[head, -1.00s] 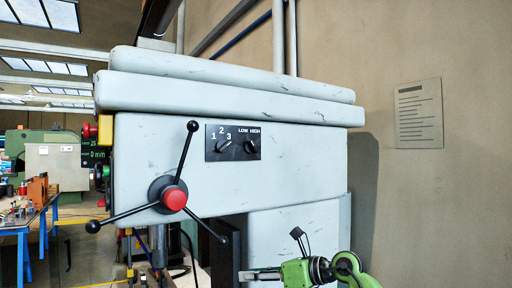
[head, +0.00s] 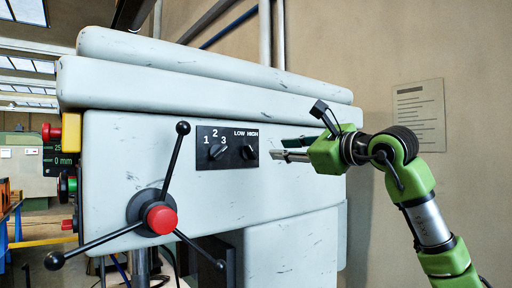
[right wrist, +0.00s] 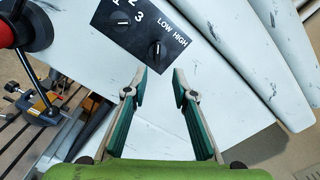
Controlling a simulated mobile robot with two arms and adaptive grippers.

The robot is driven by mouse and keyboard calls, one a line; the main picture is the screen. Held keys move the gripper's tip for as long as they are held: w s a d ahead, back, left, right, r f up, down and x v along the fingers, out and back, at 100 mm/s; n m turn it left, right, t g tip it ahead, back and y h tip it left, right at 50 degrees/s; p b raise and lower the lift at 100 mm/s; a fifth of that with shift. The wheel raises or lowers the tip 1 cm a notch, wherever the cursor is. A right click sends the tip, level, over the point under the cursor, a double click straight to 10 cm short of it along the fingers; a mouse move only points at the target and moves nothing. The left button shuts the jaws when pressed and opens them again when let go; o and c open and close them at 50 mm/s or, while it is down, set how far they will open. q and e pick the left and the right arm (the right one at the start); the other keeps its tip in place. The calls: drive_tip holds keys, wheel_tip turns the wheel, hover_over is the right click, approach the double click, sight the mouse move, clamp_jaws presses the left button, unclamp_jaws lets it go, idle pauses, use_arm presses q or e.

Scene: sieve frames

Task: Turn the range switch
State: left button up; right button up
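The range switch (head: 249,152) is a small black knob under the words LOW HIGH on a black panel of the grey machine head. It also shows in the right wrist view (right wrist: 154,52); its white mark seems to point toward LOW, though it is small. My right gripper (head: 281,149) is just right of the panel, pointing left at the switch. In the right wrist view its two fingers (right wrist: 160,82) are apart with nothing between them, and the switch lies beyond the tips, not touched. My left gripper is not in view.
A second knob (head: 217,151) marked 1, 2, 3 sits left of the switch on the same panel. A three-armed feed handle with a red hub (head: 161,219) stands out at lower left. A notice (head: 418,115) hangs on the wall at right.

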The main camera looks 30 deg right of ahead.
drive_tip(key=p, duration=0.2)
approach(253, 151)
drive_tip(key=w, duration=0.2)
drive_tip(key=shift+w+a+r, duration=0.1)
drive_tip(key=shift+w+r, duration=0.05)
drive_tip(key=shift+w, duration=0.4)
drive_tip(key=shift+w+a+r, duration=0.1)
drive_tip(key=shift+w+a, duration=0.05)
drive_tip(key=shift+w, duration=0.4)
drive_tip(key=w+p, duration=0.2)
drive_tip(key=w, duration=0.1)
drive_tip(key=shift+w+a, duration=0.1)
drive_tip(key=shift+w, duration=0.35)
drive_tip(key=shift+w+f, duration=0.2)
drive_tip(key=shift+w, duration=0.05)
clamp_jaws()
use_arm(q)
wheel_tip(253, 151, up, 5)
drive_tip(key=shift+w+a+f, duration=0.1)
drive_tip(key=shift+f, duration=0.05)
